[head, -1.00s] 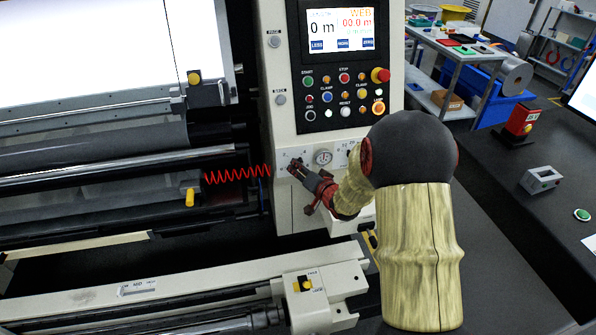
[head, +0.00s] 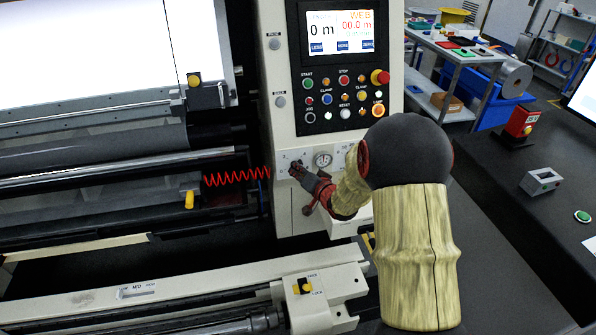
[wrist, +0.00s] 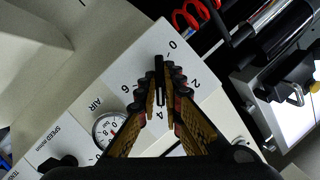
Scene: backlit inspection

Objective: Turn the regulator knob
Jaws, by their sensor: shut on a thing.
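The regulator knob (wrist: 159,72) is a narrow black bar on a white panel in the wrist view. Numbers 0, 2, 4 and 6 are printed around it. My gripper (wrist: 160,92) is shut on it, with one ribbed finger on each side. One end of the bar points towards the top of the picture, and the knob's base is partly hidden by the fingers. In the head view my gripper (head: 296,170) is at the machine's panel, left of the round air gauge (head: 323,160), and mostly hides the knob.
The gauge marked AIR (wrist: 108,128) and a black SPEED knob (wrist: 58,163) sit beside the regulator. A red coiled hose (head: 236,177) runs left of the panel. The push-button panel (head: 343,98) and screen (head: 341,31) are above. Rollers lie to the left.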

